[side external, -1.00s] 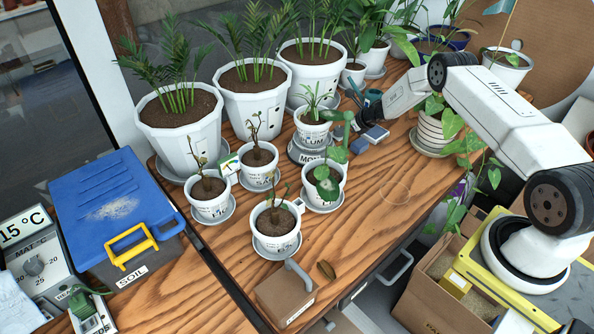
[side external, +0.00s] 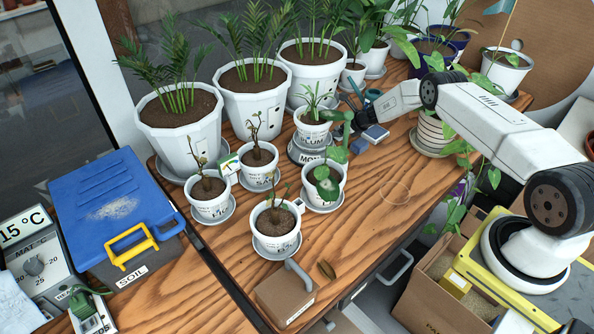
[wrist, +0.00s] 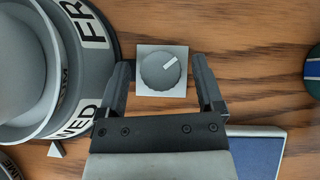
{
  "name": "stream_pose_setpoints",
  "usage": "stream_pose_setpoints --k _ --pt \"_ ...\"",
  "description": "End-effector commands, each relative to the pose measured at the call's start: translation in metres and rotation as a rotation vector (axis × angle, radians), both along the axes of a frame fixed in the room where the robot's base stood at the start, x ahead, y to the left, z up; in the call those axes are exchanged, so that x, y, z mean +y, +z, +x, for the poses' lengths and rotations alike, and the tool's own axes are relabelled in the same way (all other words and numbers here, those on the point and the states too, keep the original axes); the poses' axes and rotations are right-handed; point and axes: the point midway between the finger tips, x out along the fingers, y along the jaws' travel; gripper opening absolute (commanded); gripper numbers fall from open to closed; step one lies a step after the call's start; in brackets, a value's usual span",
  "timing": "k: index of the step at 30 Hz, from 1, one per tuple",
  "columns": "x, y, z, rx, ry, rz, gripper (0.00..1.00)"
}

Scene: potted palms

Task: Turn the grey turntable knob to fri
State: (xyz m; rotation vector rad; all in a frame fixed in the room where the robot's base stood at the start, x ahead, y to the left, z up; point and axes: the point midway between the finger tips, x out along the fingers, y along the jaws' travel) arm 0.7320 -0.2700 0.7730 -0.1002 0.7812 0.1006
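The grey knob (wrist: 163,72) sits on a pale square plate in the wrist view, its white mark pointing to the upper right. My gripper (wrist: 162,75) is open, one finger on each side of the knob with gaps visible. In the side view my gripper (side external: 352,108) is low behind the small pots, and the knob cannot be made out. The grey turntable (side external: 303,154) carries a white pot (side external: 313,131) and shows MON towards the side camera. In the wrist view the turntable (wrist: 108,60) shows FR and WED labels; a pale triangular pointer (wrist: 55,150) lies near the WED end.
A blue-topped block (wrist: 257,150) lies close to my gripper's right side. Several small potted plants, including one at the front (side external: 276,243), stand left of it. A brown box (side external: 285,297) is at the bench front. Bare wood lies right of the small pots.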

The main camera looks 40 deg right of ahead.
Motion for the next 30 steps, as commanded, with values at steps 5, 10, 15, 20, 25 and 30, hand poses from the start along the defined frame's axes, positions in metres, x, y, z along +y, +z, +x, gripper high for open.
stream_pose_setpoints --k 5,10,15,20,25,30 --pt "0.0000 0.0001 -0.0001 0.000 0.000 0.000 0.26" --pt "0.0000 0.0002 -0.0001 0.000 0.000 0.000 0.00" --pt "0.0004 0.0004 0.0004 -0.002 -0.020 0.000 0.00" --pt "0.0009 0.0016 0.0018 -0.006 -0.066 -0.001 0.00" --pt "0.0014 0.0019 0.0025 -0.007 -0.122 -0.001 0.00" --pt "0.0012 0.0022 0.0028 -0.008 -0.170 -0.003 0.00"
